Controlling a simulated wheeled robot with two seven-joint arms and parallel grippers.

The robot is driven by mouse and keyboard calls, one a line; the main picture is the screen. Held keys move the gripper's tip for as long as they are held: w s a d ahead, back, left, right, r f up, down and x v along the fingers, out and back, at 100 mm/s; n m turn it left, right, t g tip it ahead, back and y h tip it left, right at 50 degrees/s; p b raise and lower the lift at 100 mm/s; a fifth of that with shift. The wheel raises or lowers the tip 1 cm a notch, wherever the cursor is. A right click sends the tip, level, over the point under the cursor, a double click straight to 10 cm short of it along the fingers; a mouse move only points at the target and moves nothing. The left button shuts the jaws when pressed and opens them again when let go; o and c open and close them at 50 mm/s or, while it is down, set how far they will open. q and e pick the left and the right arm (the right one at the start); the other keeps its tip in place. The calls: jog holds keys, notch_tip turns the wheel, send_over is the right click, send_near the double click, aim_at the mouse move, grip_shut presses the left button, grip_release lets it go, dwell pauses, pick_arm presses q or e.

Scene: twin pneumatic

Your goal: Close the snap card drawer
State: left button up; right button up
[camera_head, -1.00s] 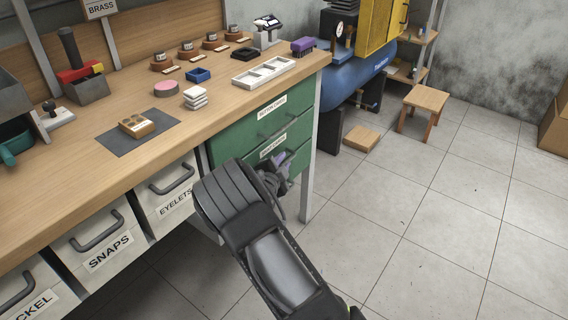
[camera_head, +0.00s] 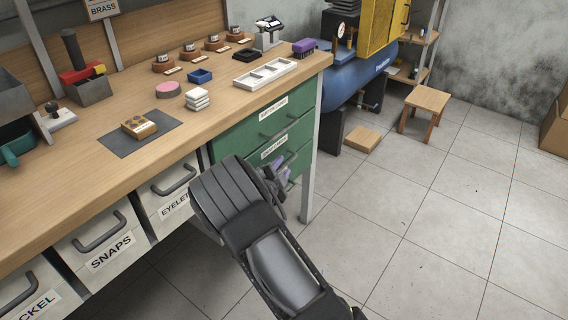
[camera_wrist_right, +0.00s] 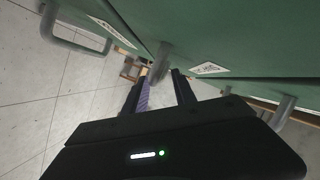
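The green drawer cabinet (camera_head: 228,147) hangs under the right end of the workbench. Its upper drawer label (camera_head: 274,109) and lower drawer label (camera_head: 273,147) are too small to read surely. My right gripper (camera_head: 281,174) is in front of the cabinet, by the lower drawer front, partly hidden by my forearm. In the right wrist view, its two dark fingers (camera_wrist_right: 159,92) are apart, with a grey handle (camera_wrist_right: 161,63) near their tips against green panels. I cannot tell whether they touch it or how far any drawer stands out. My left gripper is not in view.
White bins labelled SNAPS (camera_head: 108,251) and EYELETS (camera_head: 173,205) stand under the bench to the left. A white tray (camera_head: 265,73) lies on the benchtop. A blue compressor tank (camera_head: 353,72) stands behind.

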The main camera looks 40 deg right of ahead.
jog(key=v, duration=0.4)
jog(key=shift+s+a+r, duration=0.1)
jog(key=shift+s+a, duration=0.05)
jog(key=shift+a, duration=0.05)
dwell(0.4)
